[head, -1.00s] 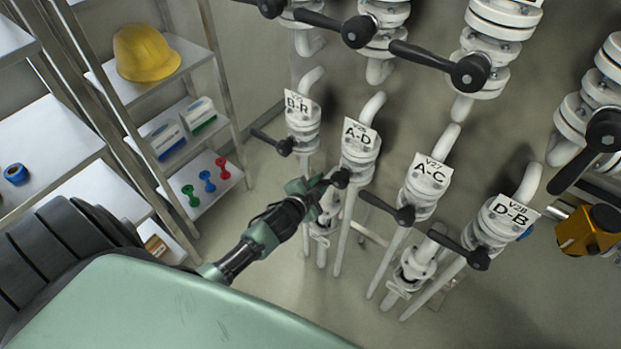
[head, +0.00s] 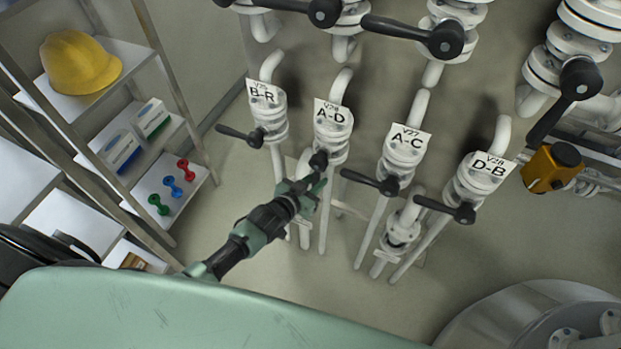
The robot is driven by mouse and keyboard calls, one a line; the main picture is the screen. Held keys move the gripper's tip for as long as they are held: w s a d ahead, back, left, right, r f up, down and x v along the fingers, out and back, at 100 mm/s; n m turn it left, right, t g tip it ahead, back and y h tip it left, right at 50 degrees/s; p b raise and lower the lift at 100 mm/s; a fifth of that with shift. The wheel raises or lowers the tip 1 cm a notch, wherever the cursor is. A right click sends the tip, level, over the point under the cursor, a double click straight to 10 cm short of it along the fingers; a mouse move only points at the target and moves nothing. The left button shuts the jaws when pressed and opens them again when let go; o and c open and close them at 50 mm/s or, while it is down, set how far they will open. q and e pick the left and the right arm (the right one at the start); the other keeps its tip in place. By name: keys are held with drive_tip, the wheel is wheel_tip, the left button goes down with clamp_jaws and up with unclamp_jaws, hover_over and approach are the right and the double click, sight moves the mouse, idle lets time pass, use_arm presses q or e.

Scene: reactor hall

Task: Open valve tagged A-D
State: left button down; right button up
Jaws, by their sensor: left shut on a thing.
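The valve tagged A-D (head: 331,148) is a white flanged valve on a white vertical pipe, second from the left in the lower row. Its tag (head: 333,115) reads V26 or similar above A-D. Its black handle hub (head: 319,160) shows on the front, and the lever runs down from it into my left gripper. My left gripper (head: 311,187) is shut on that lever, just below the hub; the fingers hide most of the lever. My right gripper is not in view.
Valve B-R (head: 268,125) stands close on the left, with its lever (head: 238,135) pointing left. Valves A-C (head: 398,160) and D-B (head: 475,187) stand to the right, levers pointing left. Shelves with a yellow helmet (head: 80,65) are at the left. More levers hang above.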

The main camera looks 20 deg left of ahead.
use_arm(q)
drive_tip(key=shift+s+d+f, duration=0.25)
drive_tip(key=shift+d, duration=0.15)
drive_tip(key=c, duration=1.3)
unclamp_jaws()
drive_tip(key=shift+w+r, duration=0.1)
drive_tip(key=shift+r, duration=0.05)
drive_tip(key=shift+a+r, duration=0.1)
drive_tip(key=v, duration=0.7)
drive_tip(key=shift+s+a, duration=0.15)
drive_tip(key=shift+s, duration=0.2)
